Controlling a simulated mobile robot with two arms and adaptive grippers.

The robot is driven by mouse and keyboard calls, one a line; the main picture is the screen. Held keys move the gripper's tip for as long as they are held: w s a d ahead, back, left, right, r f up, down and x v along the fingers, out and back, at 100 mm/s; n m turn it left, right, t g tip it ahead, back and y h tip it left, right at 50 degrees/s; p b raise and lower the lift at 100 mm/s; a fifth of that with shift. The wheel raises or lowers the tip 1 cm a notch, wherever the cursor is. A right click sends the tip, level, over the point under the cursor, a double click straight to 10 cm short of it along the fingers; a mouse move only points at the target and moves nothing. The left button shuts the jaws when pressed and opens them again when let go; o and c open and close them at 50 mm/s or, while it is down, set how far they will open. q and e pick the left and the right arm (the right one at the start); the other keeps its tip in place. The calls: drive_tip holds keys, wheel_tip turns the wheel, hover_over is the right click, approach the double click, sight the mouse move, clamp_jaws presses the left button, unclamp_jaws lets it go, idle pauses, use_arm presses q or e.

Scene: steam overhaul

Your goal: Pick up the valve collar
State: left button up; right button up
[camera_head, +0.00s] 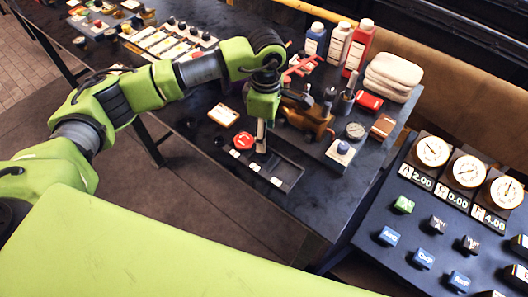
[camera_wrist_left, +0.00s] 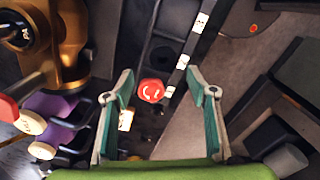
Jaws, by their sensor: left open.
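I cannot pick out the valve collar with certainty in either view. A brass valve body (camera_head: 308,113) stands on the dark workbench, just right of my left gripper (camera_head: 261,143). The brass body also fills the upper left of the left wrist view (camera_wrist_left: 68,50). My left gripper (camera_wrist_left: 162,88) points down over a shallow dark tray (camera_head: 288,174). Its fingers are apart, with nothing held. A red round knob with white arrows (camera_wrist_left: 151,90) shows between the fingertips in the wrist view; it sits left of the gripper in the head view (camera_head: 243,140). My right gripper is not in view.
An orange-rimmed pad (camera_head: 223,115) lies left of the tray. A gauge console (camera_head: 445,225) stands at the right.

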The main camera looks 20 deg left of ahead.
use_arm(q)
wheel_tip(320, 180, down, 3)
drive_tip(key=shift+f+p, duration=0.1)
drive_tip(key=shift+p, duration=0.2)
drive_tip(key=shift+s+f+p, duration=0.15)
drive_tip(key=shift+f+p, duration=0.3)
drive_tip(key=shift+p, duration=0.1)
wheel_tip(320, 180, down, 3)
drive_tip(key=shift+s+f+p, duration=0.15)
drive_tip(key=shift+f+p, duration=0.05)
drive_tip(key=shift+p, duration=0.75)
drive_tip(key=shift+f, duration=0.45)
drive_tip(key=c, duration=1.4)
drive_tip(key=shift+o, duration=0.2)
